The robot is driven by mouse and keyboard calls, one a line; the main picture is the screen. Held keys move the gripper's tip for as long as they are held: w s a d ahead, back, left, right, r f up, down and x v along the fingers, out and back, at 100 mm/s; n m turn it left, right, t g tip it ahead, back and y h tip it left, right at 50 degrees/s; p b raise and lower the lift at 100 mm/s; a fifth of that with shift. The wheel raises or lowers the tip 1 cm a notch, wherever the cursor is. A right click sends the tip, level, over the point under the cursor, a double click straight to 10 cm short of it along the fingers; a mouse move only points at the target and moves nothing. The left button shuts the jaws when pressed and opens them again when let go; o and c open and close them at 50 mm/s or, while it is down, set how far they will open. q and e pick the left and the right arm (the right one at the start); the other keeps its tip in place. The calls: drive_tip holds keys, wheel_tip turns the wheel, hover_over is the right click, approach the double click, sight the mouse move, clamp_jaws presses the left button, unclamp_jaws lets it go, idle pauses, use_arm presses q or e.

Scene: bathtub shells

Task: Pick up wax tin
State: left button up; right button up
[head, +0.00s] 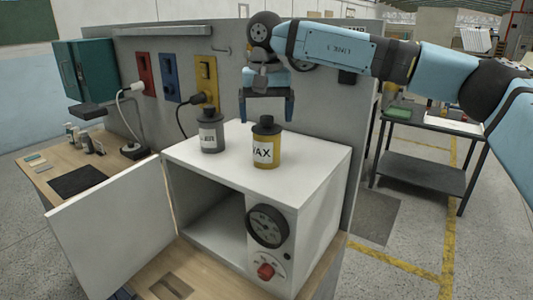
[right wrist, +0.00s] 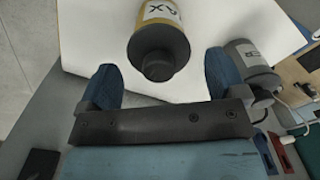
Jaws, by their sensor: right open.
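The wax tin (head: 266,143) is a yellow can with a dark lid and a white label reading "WAX". It stands upright on top of the white cabinet (head: 315,165). In the right wrist view the wax tin (right wrist: 159,42) shows beyond the fingers, apart from them. My right gripper (head: 267,119) is open and empty, above and behind the tin in the head view; its fingers also show in the right wrist view (right wrist: 160,85). My left gripper is not in view.
A grey labelled can (head: 211,132) stands left of the wax tin on the cabinet, and shows close to one finger in the right wrist view (right wrist: 248,62). The cabinet door (head: 112,235) hangs open. A grey panel with coloured switch plates (head: 168,77) rises behind.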

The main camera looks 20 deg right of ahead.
sight(267, 147)
drive_tip(key=f, duration=0.3)
drive_tip(key=shift+w+d+f, duration=0.15)
drive_tip(key=shift+w+f, duration=0.1)
drive_tip(key=shift+f, duration=0.3)
drive_tip(key=shift+c, duration=1.1)
drive_tip(key=shift+r, duration=0.1)
drive_tip(key=c, duration=1.2)
drive_tip(key=shift+r, duration=0.1)
